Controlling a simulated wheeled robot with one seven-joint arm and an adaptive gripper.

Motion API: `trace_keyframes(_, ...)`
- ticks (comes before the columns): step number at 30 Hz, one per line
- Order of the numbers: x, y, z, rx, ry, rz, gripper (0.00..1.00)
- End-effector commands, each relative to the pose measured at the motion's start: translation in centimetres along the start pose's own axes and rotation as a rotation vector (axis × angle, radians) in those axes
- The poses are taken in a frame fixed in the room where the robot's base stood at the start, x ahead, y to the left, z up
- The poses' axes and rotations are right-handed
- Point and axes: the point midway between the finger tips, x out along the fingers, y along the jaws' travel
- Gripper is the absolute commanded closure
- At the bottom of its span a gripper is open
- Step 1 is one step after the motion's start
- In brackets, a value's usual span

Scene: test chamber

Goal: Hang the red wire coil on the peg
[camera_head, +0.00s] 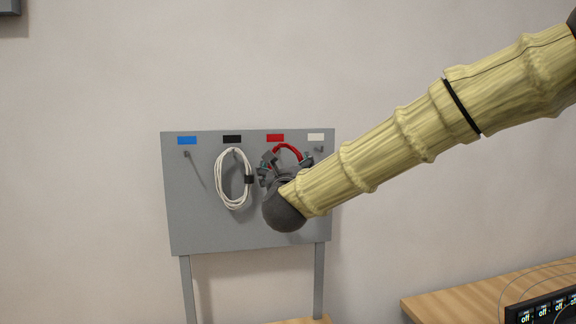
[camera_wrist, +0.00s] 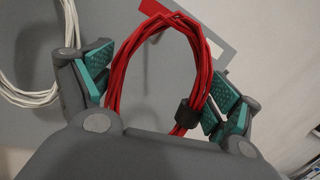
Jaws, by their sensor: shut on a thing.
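The red wire coil (camera_head: 287,148) is in my gripper (camera_head: 286,164), in front of the grey peg board (camera_head: 190,225). The coil's top arc shows just below the red label (camera_head: 275,138); its lower part is hidden by my gripper. In the wrist view the red coil (camera_wrist: 203,62) stands as a loop between the teal finger pads of my gripper (camera_wrist: 160,88), with a black tie (camera_wrist: 187,115) on its right side. The red label (camera_wrist: 212,24) lies behind the loop's top. I cannot tell whether the coil touches the peg under that label.
A white coil (camera_head: 220,190) hangs under the black label (camera_head: 232,139), close to my gripper's left side. The peg (camera_head: 186,154) under the blue label is bare. A wooden table (camera_head: 440,305) with a dark device (camera_head: 540,312) stands at lower right.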

Motion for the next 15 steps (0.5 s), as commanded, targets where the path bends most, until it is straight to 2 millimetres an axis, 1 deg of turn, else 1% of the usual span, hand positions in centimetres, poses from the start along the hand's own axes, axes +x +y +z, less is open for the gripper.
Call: trace_keyframes(15,2.3,0.6,-0.2,0.0,0.0,-0.001,0.38)
